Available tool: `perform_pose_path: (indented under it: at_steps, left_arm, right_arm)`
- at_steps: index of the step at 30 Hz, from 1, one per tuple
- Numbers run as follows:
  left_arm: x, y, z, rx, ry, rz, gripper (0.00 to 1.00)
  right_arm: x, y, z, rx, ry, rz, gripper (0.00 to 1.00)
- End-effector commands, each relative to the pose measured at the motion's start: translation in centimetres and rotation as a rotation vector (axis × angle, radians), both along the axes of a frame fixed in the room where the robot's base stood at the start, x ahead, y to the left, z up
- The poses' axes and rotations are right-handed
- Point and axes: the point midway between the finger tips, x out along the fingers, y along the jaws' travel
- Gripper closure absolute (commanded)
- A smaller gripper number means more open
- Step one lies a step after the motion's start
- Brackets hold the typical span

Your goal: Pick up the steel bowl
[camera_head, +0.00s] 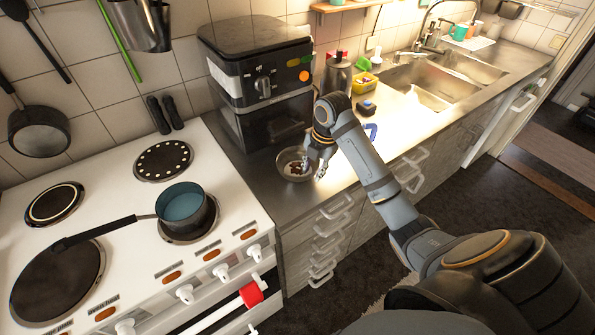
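The steel bowl (284,166) is small and round and stands on the steel counter between the black coffee machine and the counter's front edge. Something reddish-brown lies inside it. My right gripper (314,171) is over the bowl's right side, pointing down. Its two fingers are spread apart, one over the bowl's inside and one by its right rim. I cannot tell whether either finger touches the bowl. My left gripper is out of view.
The coffee machine (258,83) stands close behind the bowl. A white cooker (128,215) with a blue-filled saucepan (183,205) is on the left. A kettle (337,76), yellow tub (366,86) and sink (420,88) are further right along the counter.

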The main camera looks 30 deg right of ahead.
Motion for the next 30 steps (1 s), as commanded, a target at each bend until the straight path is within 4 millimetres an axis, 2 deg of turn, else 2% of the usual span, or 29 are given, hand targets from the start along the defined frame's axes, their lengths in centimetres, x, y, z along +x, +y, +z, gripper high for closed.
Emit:
perform_pose_path:
  at_steps: [4, 11, 25, 30]
  left_arm:
    - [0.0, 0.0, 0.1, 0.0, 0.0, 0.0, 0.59]
    - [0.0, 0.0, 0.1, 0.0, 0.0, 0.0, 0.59]
    - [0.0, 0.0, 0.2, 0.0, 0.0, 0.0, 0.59]
    - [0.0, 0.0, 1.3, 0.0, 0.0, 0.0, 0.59]
  right_arm:
    - [0.0, 0.0, 0.1, -0.001, 0.0, 0.0, 0.7]
    - [0.0, 0.0, 0.1, -0.001, 0.0, 0.0, 1.0]
    - [0.0, 0.0, 0.2, -0.001, 0.0, -0.001, 1.0]
    - [0.0, -0.2, 1.1, -0.001, 0.0, -0.006, 1.0]
